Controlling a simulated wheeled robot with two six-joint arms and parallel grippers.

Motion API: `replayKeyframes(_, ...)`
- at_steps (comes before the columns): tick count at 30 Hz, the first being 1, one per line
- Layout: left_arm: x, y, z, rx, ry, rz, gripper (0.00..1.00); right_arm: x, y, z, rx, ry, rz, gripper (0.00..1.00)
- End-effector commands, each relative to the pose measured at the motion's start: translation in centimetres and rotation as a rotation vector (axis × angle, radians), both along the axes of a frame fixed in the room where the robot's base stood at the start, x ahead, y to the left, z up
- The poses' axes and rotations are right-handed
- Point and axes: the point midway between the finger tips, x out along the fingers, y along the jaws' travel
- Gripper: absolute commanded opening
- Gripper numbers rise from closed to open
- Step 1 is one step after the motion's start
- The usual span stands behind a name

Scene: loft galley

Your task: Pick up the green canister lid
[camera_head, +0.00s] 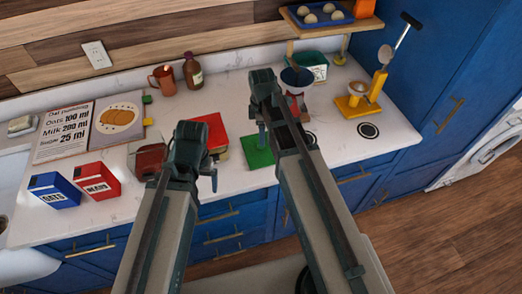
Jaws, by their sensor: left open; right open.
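A flat green square piece (257,151) lies on the white counter near its front edge; it is the likeliest green lid, though I cannot tell for sure. My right gripper (278,122) is open above and just right of it, and my arm covers its right side. My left gripper (192,165) is open over the counter's front part, left of the green piece, beside a red flat piece (208,130). Its fingers are partly hidden by my own wrist. I see nothing held in either gripper.
A blue oats box (54,190) and a red box (97,181) stand front left. A recipe board (92,128), mug (162,80) and brown bottle (192,71) are behind. A green container (313,64) stands under the shelf (330,27). A yellow stand (366,100) is right.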

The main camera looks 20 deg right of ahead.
Motion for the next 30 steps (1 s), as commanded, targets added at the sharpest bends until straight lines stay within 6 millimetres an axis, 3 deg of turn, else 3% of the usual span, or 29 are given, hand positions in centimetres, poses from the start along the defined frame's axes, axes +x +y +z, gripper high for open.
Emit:
replayKeyframes(12, 0.0, 0.0, -4.8, 0.0, 0.0, 0.002, 0.94, -0.5, 0.5, -4.8, 0.0, 0.0, 0.0, 0.68)
replayKeyframes(22, 0.0, 0.0, -5.0, 0.0, 0.0, 0.002, 0.94, -0.5, 0.4, -5.0, 0.0, 0.0, 0.0, 0.68)
replayKeyframes(30, 0.0, 0.0, -5.0, 0.0, 0.0, 0.002, 0.94, -0.5, 0.4, -5.0, 0.0, 0.0, 0.0, 0.19)
